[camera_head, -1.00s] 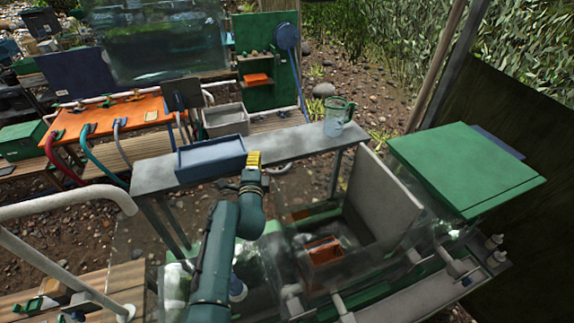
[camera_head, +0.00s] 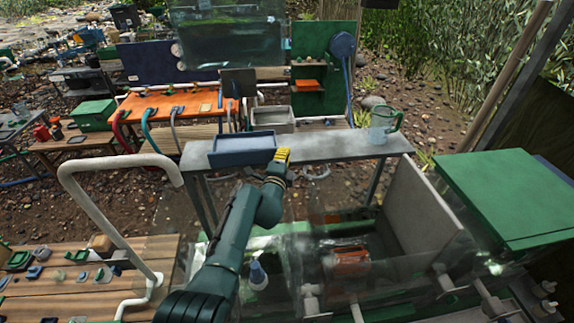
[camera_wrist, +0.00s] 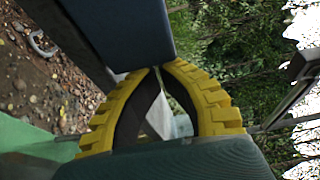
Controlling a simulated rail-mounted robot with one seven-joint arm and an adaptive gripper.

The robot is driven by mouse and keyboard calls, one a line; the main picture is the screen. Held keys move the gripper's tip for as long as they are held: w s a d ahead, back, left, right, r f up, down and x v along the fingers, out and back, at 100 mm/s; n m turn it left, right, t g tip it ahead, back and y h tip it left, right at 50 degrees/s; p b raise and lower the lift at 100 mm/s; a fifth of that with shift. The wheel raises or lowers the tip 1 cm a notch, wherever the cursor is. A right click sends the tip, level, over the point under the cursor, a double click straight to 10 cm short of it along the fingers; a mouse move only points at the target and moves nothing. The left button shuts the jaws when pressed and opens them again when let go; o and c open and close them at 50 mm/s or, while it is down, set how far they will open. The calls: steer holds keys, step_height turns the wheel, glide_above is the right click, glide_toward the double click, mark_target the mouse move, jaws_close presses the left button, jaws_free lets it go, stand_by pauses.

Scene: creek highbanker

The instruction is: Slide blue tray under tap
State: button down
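The blue tray (camera_head: 242,150) is a shallow rectangular box near the left end of a narrow grey table (camera_head: 340,146). My gripper (camera_head: 283,155) has yellow pads and is at the tray's right end, against or very close to it. In the wrist view, the gripper's yellow fingers (camera_wrist: 157,69) curve together and their tips meet with nothing seen between them. A blue-grey slab, apparently the tray (camera_wrist: 130,30), is right at the fingertips. I cannot clearly make out the tap. A grey upright panel (camera_head: 238,83) stands behind the tray.
A grey basin (camera_head: 272,120) stands behind the table. A clear jug with a green handle (camera_head: 383,122) stands toward the table's right end. A white bent pipe (camera_head: 120,162) rises at front left. The table between gripper and jug is clear.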

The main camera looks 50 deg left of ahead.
steer(key=w+d+b, duration=0.2)
steer(key=shift+w+f+b, duration=0.35)
steer(key=shift+f+b, duration=0.05)
steer(key=shift+r+p+v, duration=0.15)
steer(key=shift+p+v, duration=2)
steer(key=shift+v, duration=0.35)
steer(key=shift+r+p+v, duration=0.2)
steer(key=shift+p+v, duration=1.95)
steer(key=shift+v, duration=0.3)
steer(key=shift+w+d, duration=0.1)
steer(key=shift+d, duration=0.05)
